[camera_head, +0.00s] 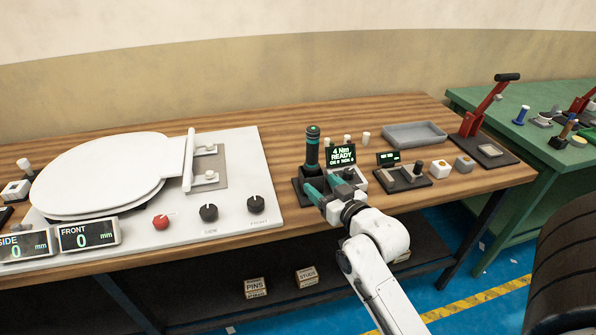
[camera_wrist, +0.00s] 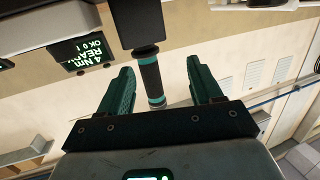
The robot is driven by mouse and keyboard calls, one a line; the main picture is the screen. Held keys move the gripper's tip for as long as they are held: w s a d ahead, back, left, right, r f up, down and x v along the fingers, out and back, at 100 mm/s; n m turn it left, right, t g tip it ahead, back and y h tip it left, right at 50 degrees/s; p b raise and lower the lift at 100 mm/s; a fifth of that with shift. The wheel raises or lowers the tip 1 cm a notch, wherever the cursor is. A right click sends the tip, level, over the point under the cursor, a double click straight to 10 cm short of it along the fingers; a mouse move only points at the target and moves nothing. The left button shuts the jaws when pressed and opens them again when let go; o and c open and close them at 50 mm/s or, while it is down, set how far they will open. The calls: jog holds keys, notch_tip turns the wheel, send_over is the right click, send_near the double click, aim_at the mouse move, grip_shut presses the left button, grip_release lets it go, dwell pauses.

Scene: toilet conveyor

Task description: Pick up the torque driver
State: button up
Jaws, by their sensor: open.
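The torque driver (camera_head: 312,150) is a dark upright cylinder with teal bands, standing in its black holder on the wooden bench. A small display (camera_head: 342,154) reading "4 Nm READY" is right beside it. My gripper (camera_head: 312,193) has teal fingers and is at the front of the holder, low beside the driver; it partly hides the holder. In the wrist view, which is upside down, the driver (camera_wrist: 151,78) shows between the two open, spread fingers, nearer the left one. No grip on it shows. The display (camera_wrist: 80,53) is at upper left there.
A white toilet seat (camera_head: 95,175) on a pale panel with knobs fills the bench's left. Right of the display are a small dark device (camera_head: 403,178), a grey tray (camera_head: 414,134) and a red lever press (camera_head: 484,125). A green table (camera_head: 520,135) stands further right.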

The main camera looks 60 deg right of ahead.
aim_at(314, 161)
jog(key=shift+m+h, duration=0.3)
jog(key=shift+h, duration=0.4)
jog(key=w+d, duration=0.1)
jog(key=w+d+r, duration=0.1)
jog(key=d, duration=0.1)
jog(key=w+d, duration=0.2)
jog(key=shift+r+p, duration=0.3)
jog(key=shift+r, duration=0.05)
jog(key=shift+w+d+r, duration=0.2)
jog(key=shift+w+d, duration=0.15)
jog(key=shift+w, duration=0.05)
jog(key=p+x, duration=0.1)
jog(key=x, duration=0.2)
jog(key=shift+d+r, duration=0.1)
jog(key=shift+r, duration=0.1)
jog(key=shift+w+d+f, duration=0.1)
jog(key=shift+w+d, duration=0.25)
jog(key=shift+w, duration=0.05)
jog(key=c, duration=1.1)
notch_tip(314, 161, up, 10)
jog(key=shift+r, duration=0.15)
